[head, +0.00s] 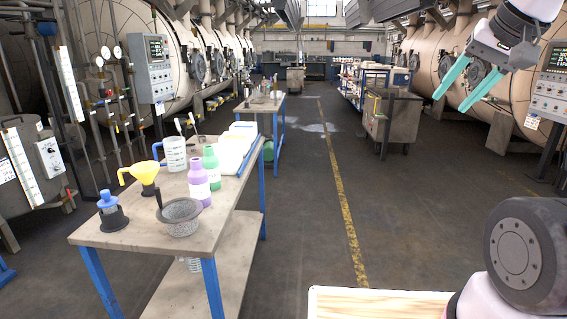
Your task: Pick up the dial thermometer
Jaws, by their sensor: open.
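I cannot clearly make out a dial thermometer. A thin dark stick (158,186) stands by the grey bowl (181,221) on the near workbench (120,238); it is too small to identify. Thin pale-topped sticks (191,119) show behind the clear measuring jug (174,155) on the same bench, also too small to name. My gripper (451,101) is at the upper right, with two teal fingers apart and nothing between them. It is raised over the aisle, far from the bench.
A wooden top (375,303) is at bottom right. A metal cart (391,118) stands farther back. The middle aisle is clear.

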